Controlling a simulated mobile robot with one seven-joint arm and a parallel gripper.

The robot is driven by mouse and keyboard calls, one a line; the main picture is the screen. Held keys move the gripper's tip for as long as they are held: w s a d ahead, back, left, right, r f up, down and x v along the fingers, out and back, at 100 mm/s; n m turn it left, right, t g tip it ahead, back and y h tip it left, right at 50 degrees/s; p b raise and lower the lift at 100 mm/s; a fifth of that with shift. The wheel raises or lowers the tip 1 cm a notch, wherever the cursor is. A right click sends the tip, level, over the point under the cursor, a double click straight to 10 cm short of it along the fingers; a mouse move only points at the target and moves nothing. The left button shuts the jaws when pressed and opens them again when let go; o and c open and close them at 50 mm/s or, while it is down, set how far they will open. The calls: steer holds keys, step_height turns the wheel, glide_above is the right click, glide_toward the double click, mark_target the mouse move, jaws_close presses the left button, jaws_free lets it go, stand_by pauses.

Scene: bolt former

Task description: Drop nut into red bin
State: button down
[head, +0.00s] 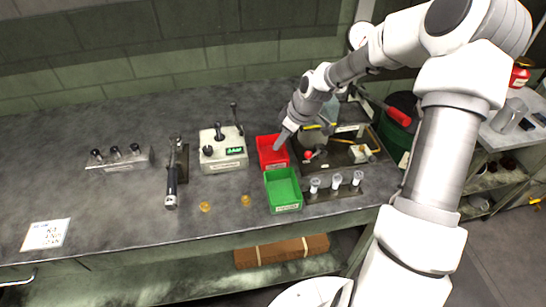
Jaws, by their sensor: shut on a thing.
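The red bin (266,161) stands on the grey workbench, directly behind the green bin. My gripper (279,146) points down at the red bin's right part, with its tip over the bin's opening. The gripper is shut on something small. I take it to be the nut, but it is too small to make out at the fingertips. The height of the tip above the bin floor cannot be told from this view.
The green bin (283,188) stands just in front. A grey control box (223,153) with levers is on the left. A holder with white-topped pieces (336,188) and a machine tray (345,152) are on the right. Two small yellow pieces (205,207) lie near the bench's front.

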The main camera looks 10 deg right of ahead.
steer(key=c, duration=0.6)
jaws_free()
steer(key=shift+r, duration=0.15)
steer(key=p+v, duration=0.2)
steer(key=v, duration=1.5)
steer(key=shift+s+r, duration=0.1)
steer(key=shift+p, duration=0.3)
